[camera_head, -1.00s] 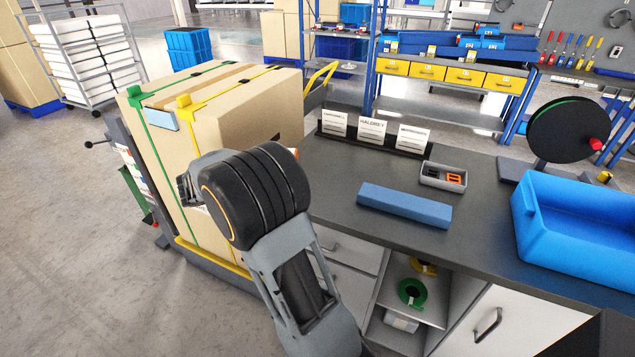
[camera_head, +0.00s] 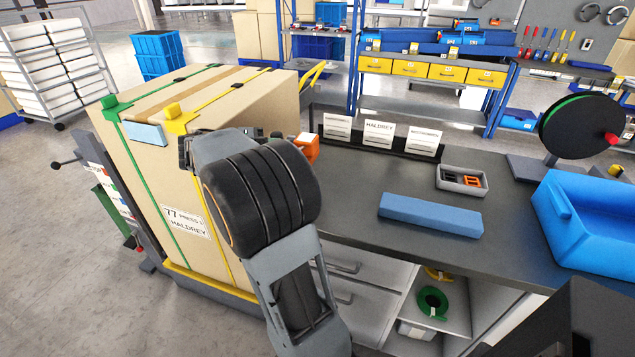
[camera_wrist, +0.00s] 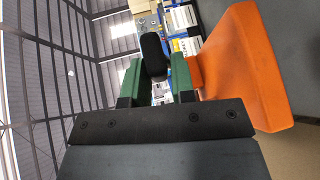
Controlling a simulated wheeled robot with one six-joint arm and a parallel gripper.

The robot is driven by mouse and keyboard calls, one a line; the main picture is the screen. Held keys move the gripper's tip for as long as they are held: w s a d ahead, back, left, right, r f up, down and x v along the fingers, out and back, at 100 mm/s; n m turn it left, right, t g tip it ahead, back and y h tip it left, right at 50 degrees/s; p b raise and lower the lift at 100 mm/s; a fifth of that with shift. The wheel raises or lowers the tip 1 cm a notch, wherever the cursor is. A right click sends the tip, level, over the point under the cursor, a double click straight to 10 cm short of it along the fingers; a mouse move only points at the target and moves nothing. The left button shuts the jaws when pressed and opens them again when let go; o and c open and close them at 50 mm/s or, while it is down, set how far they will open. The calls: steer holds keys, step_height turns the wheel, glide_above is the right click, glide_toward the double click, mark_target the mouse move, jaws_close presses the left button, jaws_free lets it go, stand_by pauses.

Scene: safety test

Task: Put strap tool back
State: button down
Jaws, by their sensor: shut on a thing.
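The strap tool (camera_wrist: 245,70) is an orange body with a black part, seen large at the right of the wrist view. My gripper (camera_wrist: 155,72) has green finger pads closed on the black part of the tool, which sits between them. In the head view, a small orange piece of the tool (camera_head: 307,147) shows beyond my dark wrist joint. My fingers are hidden there by my own arm. The tool is held up beside the strapped carton, near the bench's left end; the exact gap to either cannot be told.
A tall carton (camera_head: 250,115) with green and yellow straps stands left of the grey bench (camera_head: 345,205). On the bench are label cards (camera_head: 378,134), a small grey tray (camera_head: 455,189) with orange and black items, a blue block (camera_head: 430,214), a blue bin (camera_head: 590,235) and a black reel (camera_head: 578,125).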

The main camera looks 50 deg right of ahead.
mark_target(314, 155)
steer(key=s+d+f, duration=0.1)
steer(key=d, duration=0.1)
steer(key=s+d+f, duration=0.1)
steer(key=d, duration=0.2)
steer(key=s+d+f, duration=0.1)
steer(key=d+f, duration=0.1)
steer(key=d, duration=0.1)
steer(key=shift+d, duration=0.1)
steer(key=d+f, duration=0.1)
steer(key=f, duration=0.2)
steer(key=s+d+f+b, duration=0.1)
steer(key=d+f, duration=0.1)
steer(key=f, duration=0.1)
steer(key=d+f, duration=0.1)
steer(key=f, duration=0.1)
steer(key=shift+s+d+f, duration=0.15)
steer(key=shift+s+f, duration=0.2)
steer(key=shift+f, duration=0.05)
steer(key=c, duration=0.9)
jaws_free()
